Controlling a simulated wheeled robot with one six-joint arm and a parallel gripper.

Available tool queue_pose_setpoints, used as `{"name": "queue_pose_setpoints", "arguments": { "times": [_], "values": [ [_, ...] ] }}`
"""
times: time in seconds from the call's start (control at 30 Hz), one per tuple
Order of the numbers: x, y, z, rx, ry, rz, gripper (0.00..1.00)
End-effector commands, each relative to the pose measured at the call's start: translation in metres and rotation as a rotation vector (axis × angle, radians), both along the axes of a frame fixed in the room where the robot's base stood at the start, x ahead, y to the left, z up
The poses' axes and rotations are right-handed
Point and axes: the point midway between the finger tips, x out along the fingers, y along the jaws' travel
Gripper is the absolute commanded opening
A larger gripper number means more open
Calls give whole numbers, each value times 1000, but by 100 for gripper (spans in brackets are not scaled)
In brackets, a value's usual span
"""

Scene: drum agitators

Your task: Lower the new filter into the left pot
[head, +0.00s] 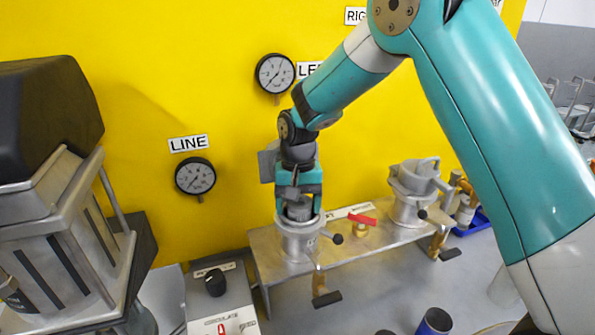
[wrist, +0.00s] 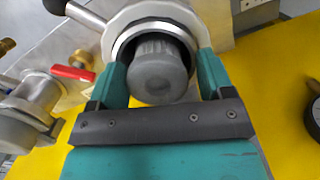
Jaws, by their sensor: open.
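The left pot (head: 300,243) stands at the left end of the metal bench, open at the top. A dark grey cylindrical filter (wrist: 160,75) sits inside the pot's round mouth, with its top end showing in the wrist view; how deep it reaches is hidden. My gripper (head: 299,207) points down at the pot mouth. Its two teal fingers (wrist: 162,62) are open, one on each side of the filter, with a visible gap on both sides. The pot's bright rim (wrist: 150,12) also shows in the wrist view.
The right pot (head: 410,208) stands at the bench's right end. A red-handled valve (head: 362,219) lies between the pots. Black-ended handles (head: 327,299) stick out in front. A yellow wall (head: 130,120) with gauges is close behind. A knob box (head: 216,284) stands left.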

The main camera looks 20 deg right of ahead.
Motion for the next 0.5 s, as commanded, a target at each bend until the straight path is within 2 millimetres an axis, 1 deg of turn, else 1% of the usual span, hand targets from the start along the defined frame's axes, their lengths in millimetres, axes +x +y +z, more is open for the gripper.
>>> {"name": "queue_pose_setpoints", "arguments": {
  "times": [0.03, 0.07, 0.17, 0.3, 0.5],
  "values": [
    [-3, -8, -6, -12, 16, -16, 92],
    [-2, -8, -1, -13, 14, -16, 92],
    [1, -5, 24, -10, 7, -12, 92],
    [4, -2, 63, -6, -2, -4, 92],
    [8, -2, 117, -3, -11, 0, 92]
  ]
}}
